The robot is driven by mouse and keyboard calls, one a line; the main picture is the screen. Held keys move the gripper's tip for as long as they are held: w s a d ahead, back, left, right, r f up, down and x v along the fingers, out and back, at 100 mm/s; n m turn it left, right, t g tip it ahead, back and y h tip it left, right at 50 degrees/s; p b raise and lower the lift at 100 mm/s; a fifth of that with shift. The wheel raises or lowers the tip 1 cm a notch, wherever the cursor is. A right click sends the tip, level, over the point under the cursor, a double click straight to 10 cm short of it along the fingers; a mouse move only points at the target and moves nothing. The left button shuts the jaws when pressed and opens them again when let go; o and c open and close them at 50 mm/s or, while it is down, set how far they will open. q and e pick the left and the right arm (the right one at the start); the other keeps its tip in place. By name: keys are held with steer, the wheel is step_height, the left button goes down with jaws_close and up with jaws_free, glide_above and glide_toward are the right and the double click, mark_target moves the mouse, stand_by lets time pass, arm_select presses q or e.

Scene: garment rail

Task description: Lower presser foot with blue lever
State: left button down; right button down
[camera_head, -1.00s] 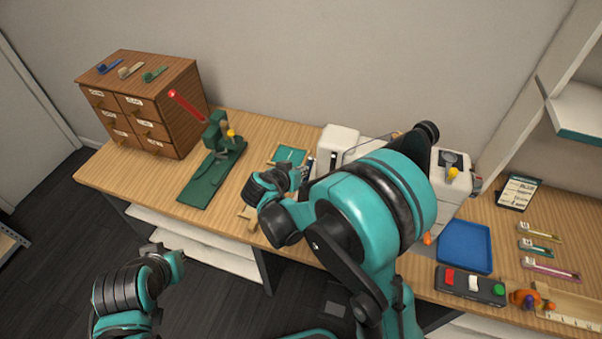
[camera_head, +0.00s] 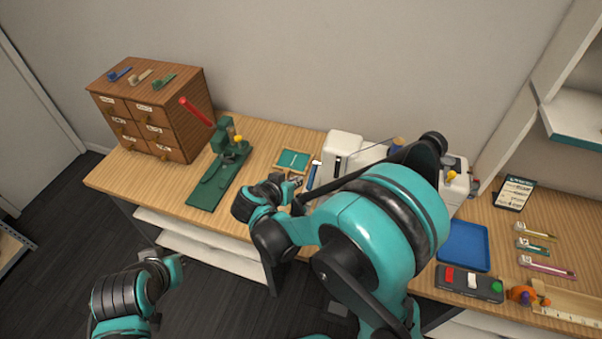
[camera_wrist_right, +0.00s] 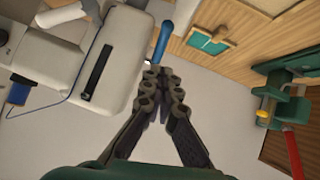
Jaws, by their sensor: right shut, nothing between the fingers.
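The white sewing machine (camera_head: 343,147) stands on the wooden table, largely hidden behind my right arm. The blue lever (camera_head: 312,174) sticks out at its left end. In the right wrist view the blue lever (camera_wrist_right: 162,42) stands just beyond my fingertips, beside the machine's white body (camera_wrist_right: 95,65). My right gripper (camera_head: 294,183) is shut and empty, to the left of the lever. In the wrist view its fingertips (camera_wrist_right: 160,74) are close below the lever's end; whether they touch it I cannot tell. My left gripper (camera_head: 168,264) hangs low in front of the table; its fingers are unclear. The presser foot is hidden.
A green press (camera_head: 222,170) with a red handle (camera_head: 197,111) stands left of the machine, by a wooden drawer cabinet (camera_head: 150,115). A teal-centred frame (camera_head: 293,160) lies behind my right gripper. A blue tray (camera_head: 463,245) and switch box (camera_head: 469,284) are at right.

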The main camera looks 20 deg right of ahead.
steer(key=s+a, duration=0.1)
steer(key=s, duration=0.1)
steer(key=s+a+r, duration=0.1)
steer(key=s+a, duration=0.1)
steer(key=shift+a+p, duration=0.25)
steer(key=shift+p, duration=0.05)
steer(key=s+d+r+n+y+b, duration=0.1)
steer(key=s+d+r+n+y, duration=0.1)
steer(key=s, duration=0.6)
steer(key=s+d+r+n+y+b, duration=0.1)
steer(key=s+d+r+n+y, duration=0.1)
steer(key=s+d+n+y, duration=0.2)
steer(key=s+y, duration=0.1)
steer(key=s, duration=0.2)
steer(key=shift+s+d+r+g+y, duration=0.3)
steer(key=shift+s, duration=0.1)
